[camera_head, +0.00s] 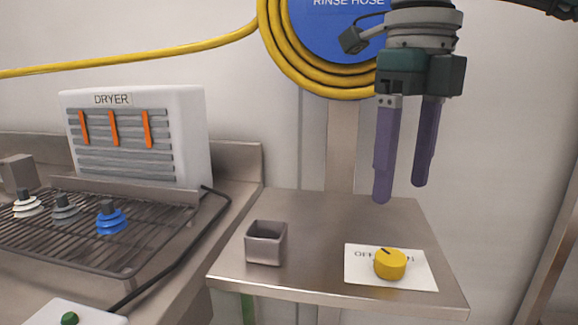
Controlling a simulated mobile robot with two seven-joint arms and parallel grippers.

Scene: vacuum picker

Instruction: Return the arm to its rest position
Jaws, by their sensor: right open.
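My right gripper (402,192) hangs from the top right of the head view with its two purple fingers pointing down. The fingers are apart and nothing is between them. It is above the small steel table (330,215), over the area behind the yellow knob (390,263), and appears clear of the surface. The knob sits on a white OFF/ON card on that table. My left gripper is not in view.
A small open metal cup (266,243) stands on the table's left part. At left, a rack (60,235) holds white, grey and blue suction cups (110,218) before the dryer (140,135). A yellow hose (290,70) coils on the wall behind the gripper.

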